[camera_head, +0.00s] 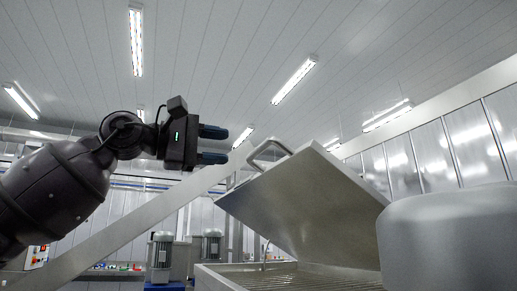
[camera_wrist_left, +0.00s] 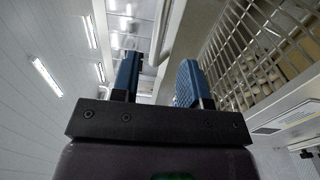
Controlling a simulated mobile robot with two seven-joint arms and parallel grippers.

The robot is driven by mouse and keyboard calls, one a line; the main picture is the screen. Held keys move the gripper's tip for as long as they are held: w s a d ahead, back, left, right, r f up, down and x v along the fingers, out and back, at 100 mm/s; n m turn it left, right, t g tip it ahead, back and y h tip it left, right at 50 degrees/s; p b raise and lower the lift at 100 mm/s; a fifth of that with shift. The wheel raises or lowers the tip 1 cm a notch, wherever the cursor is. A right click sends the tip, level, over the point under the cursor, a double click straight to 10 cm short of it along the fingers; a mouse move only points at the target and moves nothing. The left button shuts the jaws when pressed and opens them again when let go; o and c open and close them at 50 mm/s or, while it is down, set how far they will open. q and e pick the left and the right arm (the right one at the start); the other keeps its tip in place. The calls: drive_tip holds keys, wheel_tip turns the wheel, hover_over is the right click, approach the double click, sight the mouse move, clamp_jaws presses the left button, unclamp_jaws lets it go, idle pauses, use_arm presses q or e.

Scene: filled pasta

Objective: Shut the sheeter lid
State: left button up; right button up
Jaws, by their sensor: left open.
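The sheeter lid (camera_head: 305,200) is a flat grey metal plate. It stands raised and tilted above the sheeter body (camera_head: 215,278), with its upper edge to the right. A bent tube handle (camera_head: 268,150) sits at the lid's upper left side. My left gripper (camera_head: 226,145) is open and empty, left of the handle and apart from it in the head view. Its two blue fingers also show spread in the left wrist view (camera_wrist_left: 157,75). A pale bar lies beyond the gap there; I cannot tell whether it is the handle. My right gripper is not in view.
A slatted bed (camera_head: 300,279) lies under the lid. A rounded grey metal housing (camera_head: 455,235) fills the lower right. Grey motors (camera_head: 161,250) stand behind at the left. In the wrist view, a wire grid (camera_wrist_left: 262,60) with pale pieces behind it is at the right.

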sight(256, 150)
use_arm(q)
drive_tip(key=p+x, duration=0.1)
drive_tip(key=x, duration=0.7)
drive_tip(key=shift+w+d+p, duration=0.1)
drive_tip(key=shift+d+p, duration=0.3)
clamp_jaws()
